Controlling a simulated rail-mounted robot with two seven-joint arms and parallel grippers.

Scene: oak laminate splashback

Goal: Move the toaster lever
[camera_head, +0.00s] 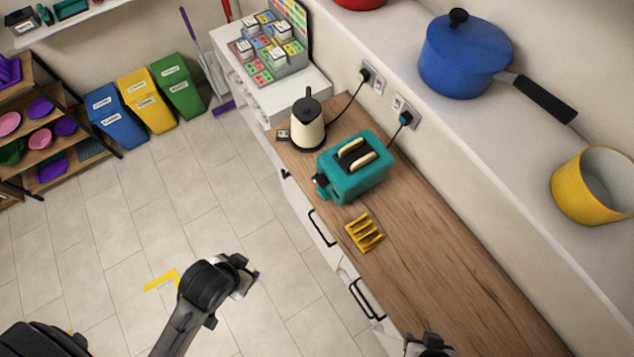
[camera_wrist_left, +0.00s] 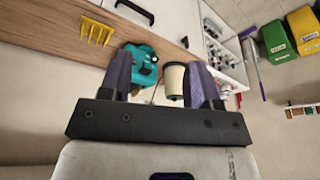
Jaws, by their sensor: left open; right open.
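The teal toaster (camera_head: 361,178) stands on the wooden counter, with two cream slices in its top slots. A dark knob that looks like its lever (camera_head: 320,182) is on the end facing the floor side. The toaster also shows in the left wrist view (camera_wrist_left: 140,72), partly behind a finger. My left gripper (camera_wrist_left: 160,65) is open with nothing between its fingers; the toaster and kettle are beyond it. In the head view the left arm is over the floor, apart from the toaster. My right gripper (camera_head: 428,345) is open at the bottom edge, partly cut off, far from the toaster.
A cream and black kettle (camera_head: 307,122) stands just behind the toaster. A yellow rack (camera_head: 364,233) lies in front of it on the counter (camera_head: 450,275). A shelf above holds a blue pot (camera_head: 462,57) and a yellow pot (camera_head: 580,192). The near counter is clear.

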